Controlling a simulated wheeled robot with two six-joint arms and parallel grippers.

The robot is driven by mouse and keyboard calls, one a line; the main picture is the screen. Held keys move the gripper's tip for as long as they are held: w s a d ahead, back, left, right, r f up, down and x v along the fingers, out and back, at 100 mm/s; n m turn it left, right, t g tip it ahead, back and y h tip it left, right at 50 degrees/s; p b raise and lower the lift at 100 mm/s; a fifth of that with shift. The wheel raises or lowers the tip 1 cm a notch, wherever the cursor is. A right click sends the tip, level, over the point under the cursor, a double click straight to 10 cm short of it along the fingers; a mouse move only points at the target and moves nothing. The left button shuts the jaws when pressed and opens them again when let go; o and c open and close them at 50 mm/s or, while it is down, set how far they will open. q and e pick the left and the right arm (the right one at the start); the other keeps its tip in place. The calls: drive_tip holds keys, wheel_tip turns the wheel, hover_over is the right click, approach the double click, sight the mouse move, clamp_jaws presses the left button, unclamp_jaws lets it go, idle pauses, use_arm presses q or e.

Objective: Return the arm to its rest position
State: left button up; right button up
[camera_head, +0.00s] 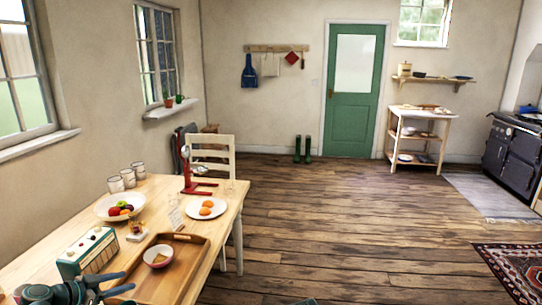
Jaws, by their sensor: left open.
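My left gripper (127,281) is at the lower left of the head view, over the near part of the wooden table (226,207). Its two dark fingers are apart, with no object seen between them. They point right, close to the left side of a wooden tray (196,262). A bowl (158,256) with a red rim and something yellowish inside sits in the tray. A green and cream radio (87,255) stands just behind the gripper.
The wooden floor (330,220) to the right is largely clear.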

use_arm(q)
drive_tip(key=s+d+f+g+b, duration=0.1)
drive_tip(key=d+f+g, duration=0.25)
drive_tip(key=d, duration=0.55)
drive_tip(key=d+f+n+g+b, duration=0.1)
drive_tip(key=d+f+g+b, duration=0.1)
drive_tip(key=d+f, duration=0.45)
drive_tip(key=s+d+f+g+b, duration=0.1)
drive_tip(key=d+f+g, duration=0.2)
drive_tip(key=d, duration=0.7)
drive_tip(key=s+d+f+n+g+y+b, duration=0.2)
drive_tip(key=s+d+f+y+b, duration=0.15)
drive_tip(key=s+d, duration=0.35)
drive_tip(key=s+d+f+n+g+y+b, duration=0.1)
drive_tip(key=s+d+f+y+b, duration=0.15)
drive_tip(key=s+d+f, duration=0.5)
wheel_tip(320, 180, up, 18)
drive_tip(key=w+d+p, duration=0.1)
drive_tip(key=w+p, duration=0.1)
drive_tip(key=p, duration=1.3)
drive_tip(key=shift+d+f+y+p, duration=0.25)
drive_tip(key=shift+d+y+p, duration=0.05)
drive_tip(key=shift+y+p, duration=0.1)
